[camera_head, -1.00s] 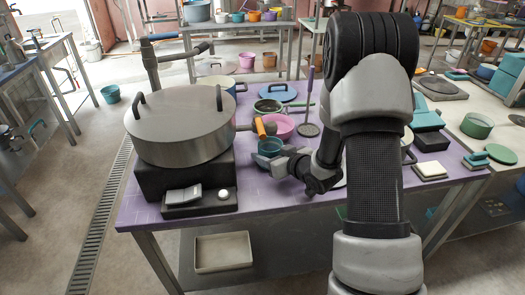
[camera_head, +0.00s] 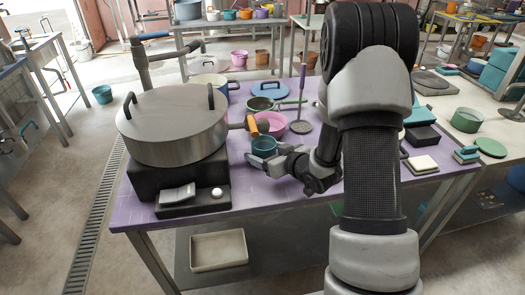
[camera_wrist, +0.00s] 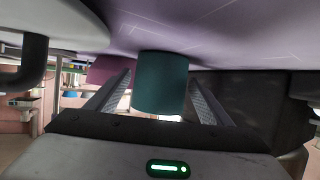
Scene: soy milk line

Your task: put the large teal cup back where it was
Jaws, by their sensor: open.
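The teal cup (camera_head: 264,146) is on the purple table (camera_head: 240,188), just right of the big steel pot and in front of the pink bowl. My gripper (camera_head: 262,160) is low over the table at the near side of the cup. In the wrist view, which shows the table at the top, the teal cup (camera_wrist: 160,84) is between the two fingers of my open gripper (camera_wrist: 158,98), one on each side. I see a gap beside the cup, and I cannot tell whether either finger touches it.
The steel pot (camera_head: 172,133) stands on a black burner (camera_head: 180,182) to the left. A pink bowl (camera_head: 270,124), an orange-handled tool (camera_head: 252,124) and a dark green pot (camera_head: 260,104) crowd behind the cup.

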